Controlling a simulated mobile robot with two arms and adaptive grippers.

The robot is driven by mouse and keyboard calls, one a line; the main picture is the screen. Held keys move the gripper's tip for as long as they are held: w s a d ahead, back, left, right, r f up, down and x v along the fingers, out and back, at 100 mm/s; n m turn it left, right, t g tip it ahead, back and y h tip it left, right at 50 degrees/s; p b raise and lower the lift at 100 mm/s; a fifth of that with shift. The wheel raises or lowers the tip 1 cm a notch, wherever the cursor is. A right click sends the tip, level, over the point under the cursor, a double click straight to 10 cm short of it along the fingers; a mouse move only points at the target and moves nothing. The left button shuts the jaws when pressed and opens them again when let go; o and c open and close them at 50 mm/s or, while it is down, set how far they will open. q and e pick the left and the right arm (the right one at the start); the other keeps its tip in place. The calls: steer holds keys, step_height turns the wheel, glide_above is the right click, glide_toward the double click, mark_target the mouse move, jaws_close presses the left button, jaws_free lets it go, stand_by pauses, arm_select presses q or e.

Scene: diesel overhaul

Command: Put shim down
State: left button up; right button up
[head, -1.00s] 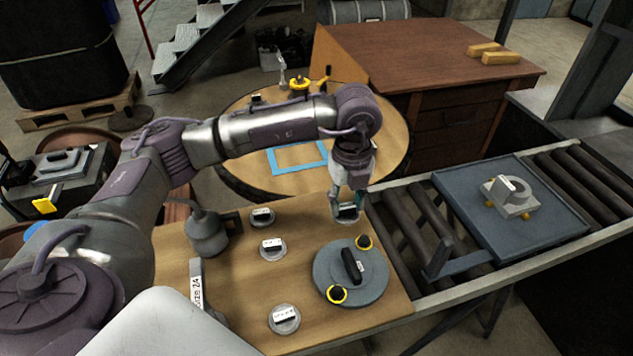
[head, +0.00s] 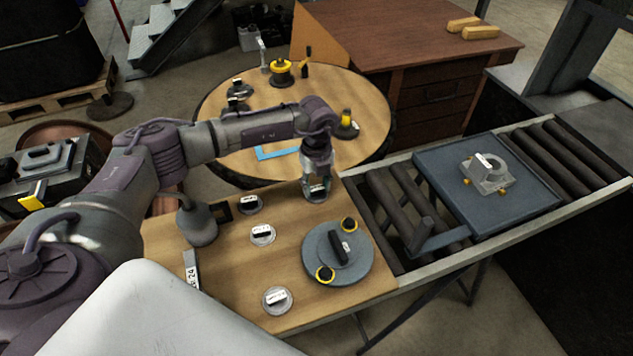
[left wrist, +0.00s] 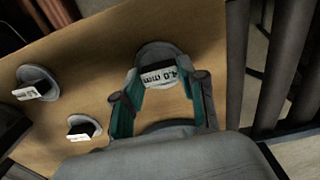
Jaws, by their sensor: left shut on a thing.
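My left gripper (head: 316,192) is over the far right corner of the wooden bench top (head: 215,275), pointing down. It is shut on a shim with a round grey base and a white label (head: 315,198). In the left wrist view the shim (left wrist: 156,54) sits between the teal fingertips (left wrist: 162,82), and its label reads 4.0 mm. I cannot tell whether its base touches the wood. Other labelled shims stand to its left: one far (head: 249,205), one middle (head: 262,235) and one near (head: 276,299). My right gripper is not in view.
A grey round part with a black handle and yellow-ringed knobs (head: 318,262) stands close in front of the gripper. A grey oil can (head: 198,226) stands at the left. A roller conveyor with a blue tray (head: 450,205) runs along the right. Bare wood lies between the shims.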

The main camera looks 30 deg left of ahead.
mark_target(317, 188)
arm_select(q)
steer(key=o, duration=0.7)
steer(key=shift+f, duration=0.2)
steer(key=o, duration=0.4)
steer(key=shift+o, duration=0.2)
steer(key=shift+r, duration=0.1)
steer(key=shift+r, duration=0.45)
step_height(317, 188, up, 11)
steer(key=b, duration=0.2)
steer(key=shift+r, duration=0.2)
